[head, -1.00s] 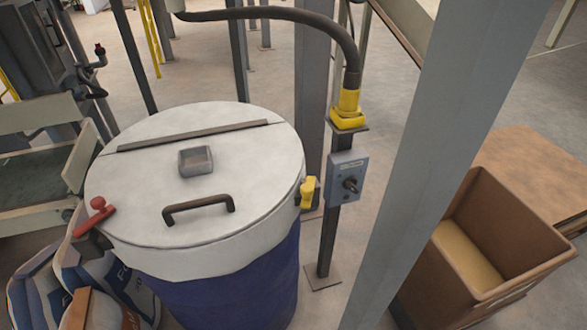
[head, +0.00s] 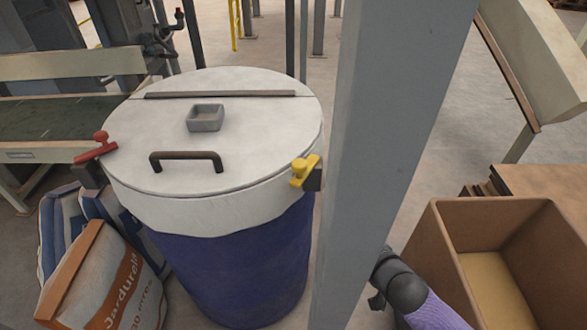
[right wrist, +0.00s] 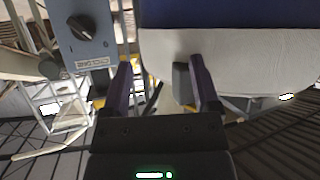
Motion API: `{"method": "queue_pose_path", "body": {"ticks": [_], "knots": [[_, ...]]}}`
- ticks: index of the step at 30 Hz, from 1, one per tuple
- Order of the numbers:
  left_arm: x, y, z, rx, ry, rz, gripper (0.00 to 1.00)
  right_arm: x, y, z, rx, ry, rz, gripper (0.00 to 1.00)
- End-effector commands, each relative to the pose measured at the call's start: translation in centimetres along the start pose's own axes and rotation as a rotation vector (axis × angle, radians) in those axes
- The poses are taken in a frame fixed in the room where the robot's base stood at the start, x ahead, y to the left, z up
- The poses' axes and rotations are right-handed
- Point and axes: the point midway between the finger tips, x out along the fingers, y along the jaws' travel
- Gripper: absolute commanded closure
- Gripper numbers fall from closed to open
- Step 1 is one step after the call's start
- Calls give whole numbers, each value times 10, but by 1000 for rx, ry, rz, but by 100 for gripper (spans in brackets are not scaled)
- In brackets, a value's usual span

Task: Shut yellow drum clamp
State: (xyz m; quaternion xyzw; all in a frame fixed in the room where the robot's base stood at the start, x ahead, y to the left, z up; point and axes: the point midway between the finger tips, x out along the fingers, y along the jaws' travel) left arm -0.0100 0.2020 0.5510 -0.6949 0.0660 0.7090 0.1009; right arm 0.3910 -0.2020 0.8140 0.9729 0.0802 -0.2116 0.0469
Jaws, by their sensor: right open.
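The yellow drum clamp (head: 303,171) sits on the right edge of the drum's white lid (head: 240,155), beside a dark block. I cannot tell how far its lever is turned. In the head view my right forearm shows at the lower right, and its gripper is hidden behind the grey post. In the right wrist view my right gripper (right wrist: 161,65) is open, its two purple fingers apart. A dark block (right wrist: 181,82) on the drum's white rim shows close to one finger; contact is unclear. My left gripper is out of view.
A wide grey post (head: 385,130) stands right of the drum. A red clamp (head: 96,147) is on the lid's left edge. Filled sacks (head: 105,275) lie left of the drum, and a brown bin (head: 450,275) stands at right. A control box with a knob (right wrist: 85,32) is near the gripper.

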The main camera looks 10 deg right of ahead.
Motion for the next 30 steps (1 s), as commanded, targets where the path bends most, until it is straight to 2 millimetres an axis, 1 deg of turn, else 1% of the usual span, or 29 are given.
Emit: {"method": "queue_pose_path", "body": {"ticks": [1,2,3,6,9,11,13,19,24,27,30], "knots": [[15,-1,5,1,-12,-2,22,4,-6,-25,-6,88,-34,22],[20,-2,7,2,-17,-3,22,3,-11,-45,-4,145,-60,22],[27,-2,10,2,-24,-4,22,-2,-20,-71,-3,219,-98,22],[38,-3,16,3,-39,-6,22,-22,-42,-121,0,364,-194,22],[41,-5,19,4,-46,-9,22,-36,-55,-146,1,430,-248,22],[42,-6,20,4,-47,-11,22,-35,-58,-152,3,442,-256,22],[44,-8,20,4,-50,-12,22,-27,-60,-157,5,444,-256,22],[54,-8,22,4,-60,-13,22,12,-70,-174,3,442,-254,22],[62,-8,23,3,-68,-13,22,37,-77,-186,5,440,-255,22],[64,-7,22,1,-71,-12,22,44,-80,-190,4,439,-254,22],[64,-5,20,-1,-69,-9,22,47,-80,-192,4,438,-254,22]]}}
